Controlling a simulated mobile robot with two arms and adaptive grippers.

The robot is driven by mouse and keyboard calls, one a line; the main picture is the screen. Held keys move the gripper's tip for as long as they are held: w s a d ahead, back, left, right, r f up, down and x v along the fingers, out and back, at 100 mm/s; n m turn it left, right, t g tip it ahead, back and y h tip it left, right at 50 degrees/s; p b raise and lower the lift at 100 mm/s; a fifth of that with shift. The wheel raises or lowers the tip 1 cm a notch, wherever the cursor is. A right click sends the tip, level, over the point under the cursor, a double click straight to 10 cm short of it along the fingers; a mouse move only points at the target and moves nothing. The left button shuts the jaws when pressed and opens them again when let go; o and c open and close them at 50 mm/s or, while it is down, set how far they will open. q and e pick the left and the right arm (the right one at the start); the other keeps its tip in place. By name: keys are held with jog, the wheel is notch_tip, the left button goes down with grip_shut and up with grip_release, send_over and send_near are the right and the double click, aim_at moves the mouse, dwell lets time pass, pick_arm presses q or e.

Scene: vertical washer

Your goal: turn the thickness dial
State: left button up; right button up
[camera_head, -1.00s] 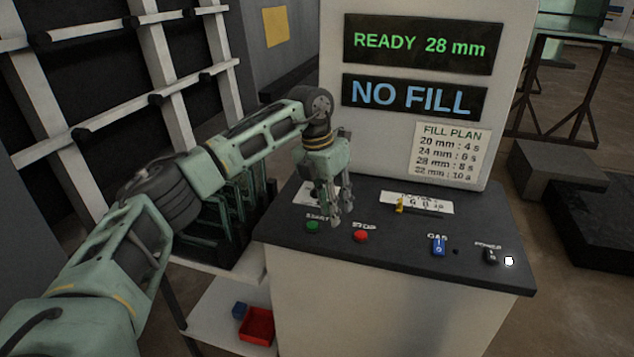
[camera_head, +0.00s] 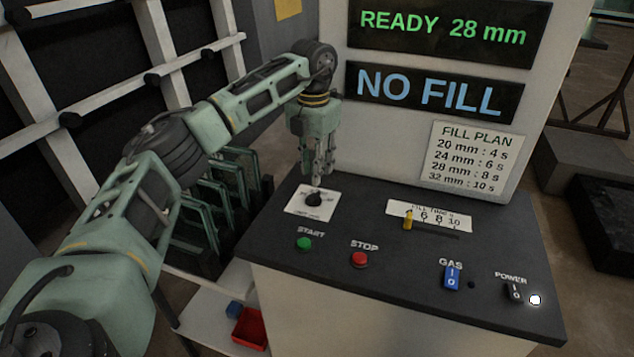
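The thickness dial (camera_head: 314,199) is a black knob on a white label plate at the back left of the dark control panel (camera_head: 380,285). My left gripper (camera_head: 317,184) points down just above the dial, and its fingers partly cover the label. The fingertips look close to the knob's top, but I cannot tell if they touch it or how far apart they are. The upper display (camera_head: 443,31) reads READY 28 mm in green. My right gripper is not in view.
The green START button (camera_head: 304,244) and red STOP button (camera_head: 360,259) are in front of the dial. A yellow fill-time slider (camera_head: 408,220), a blue GAS switch (camera_head: 452,275) and a black POWER switch (camera_head: 514,292) lie to the right. A rack of glass panes (camera_head: 205,215) stands left.

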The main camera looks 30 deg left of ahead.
aim_at(313, 193)
pick_arm(q)
jog(key=f, duration=0.2)
jog(key=s+f+p, duration=0.1)
jog(key=shift+d+f, duration=0.1)
jog(key=shift+f, duration=0.25)
jog(key=shift+w+f, duration=0.2)
jog(key=shift+f, duration=1.1)
jog(key=c, duration=0.5)
grip_shut()
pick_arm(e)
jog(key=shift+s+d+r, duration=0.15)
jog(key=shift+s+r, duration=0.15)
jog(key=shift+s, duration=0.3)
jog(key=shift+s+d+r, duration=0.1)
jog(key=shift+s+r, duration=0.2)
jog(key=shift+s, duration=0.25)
